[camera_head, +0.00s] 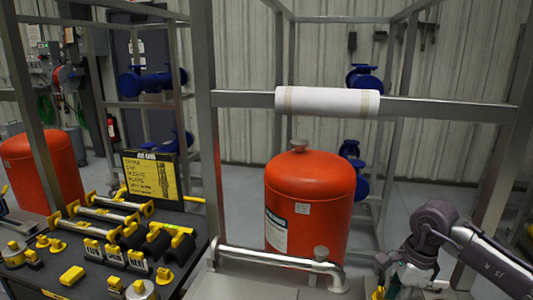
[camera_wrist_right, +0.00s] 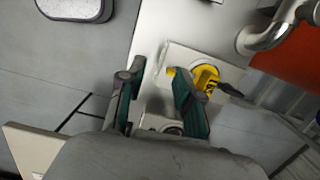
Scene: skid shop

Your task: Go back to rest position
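My right arm (camera_head: 450,240) comes in at the lower right of the head view. Its hand is low, near the bottom edge, beside the metal skid frame. In the right wrist view my right gripper (camera_wrist_right: 157,72) has its two dark green fingers apart, with no object held between them. A yellow part (camera_wrist_right: 206,78) on a pale plate lies just beyond the right-hand finger; whether they touch cannot be told. My left arm and left gripper are not in view.
A red tank (camera_head: 310,205) stands inside the metal frame (camera_head: 450,110), with a bent silver pipe (camera_head: 285,259) in front. A white wrapped roll (camera_head: 327,102) is on the crossbar. At left, a dark table (camera_head: 60,276) holds yellow-marked parts and a sign (camera_head: 152,176).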

